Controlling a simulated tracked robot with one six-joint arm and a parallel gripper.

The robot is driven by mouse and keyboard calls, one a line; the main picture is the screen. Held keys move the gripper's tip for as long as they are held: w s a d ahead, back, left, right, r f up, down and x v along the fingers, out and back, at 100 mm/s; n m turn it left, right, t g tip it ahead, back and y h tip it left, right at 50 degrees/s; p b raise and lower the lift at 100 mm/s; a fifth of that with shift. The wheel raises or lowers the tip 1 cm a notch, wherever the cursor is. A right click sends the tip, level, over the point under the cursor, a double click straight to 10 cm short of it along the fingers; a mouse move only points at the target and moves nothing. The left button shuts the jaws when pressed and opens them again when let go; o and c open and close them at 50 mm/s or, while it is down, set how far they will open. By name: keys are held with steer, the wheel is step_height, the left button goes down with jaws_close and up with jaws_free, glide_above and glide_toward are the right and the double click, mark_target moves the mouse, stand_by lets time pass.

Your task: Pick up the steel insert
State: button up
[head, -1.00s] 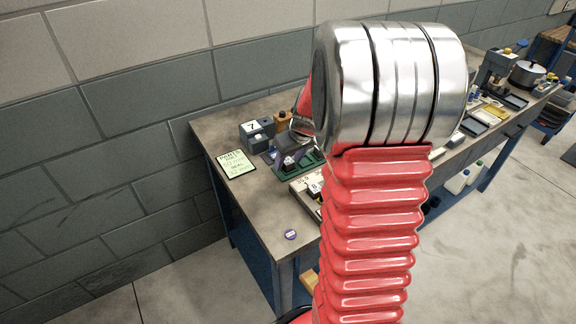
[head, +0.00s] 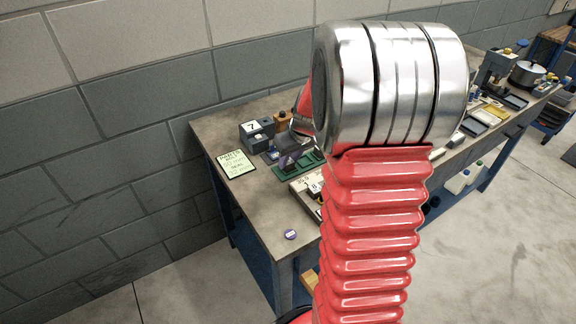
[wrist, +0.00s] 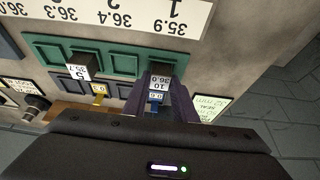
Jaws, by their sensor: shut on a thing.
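In the wrist view my gripper (wrist: 160,103) has purple jaws. They are shut on a small dark block with white labels reading 36.0 and 10, which I take as the steel insert (wrist: 159,81). The block is at the right end of a green tray (wrist: 112,64); I cannot tell whether it is clear of its pocket. In the head view my gripper (head: 288,160) is over the bench beside the green tray (head: 284,172), and my arm hides much of the area. The block is not clear there.
A similar block labelled 35.7 (wrist: 80,66) stands at the tray's left. A numbered strip (wrist: 120,16) lies beyond.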

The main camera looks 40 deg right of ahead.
mark_target(289, 163)
jaws_close()
step_height(289, 163, up, 10)
stand_by(0.6)
steer(key=shift+s+a, duration=0.15)
stand_by(0.5)
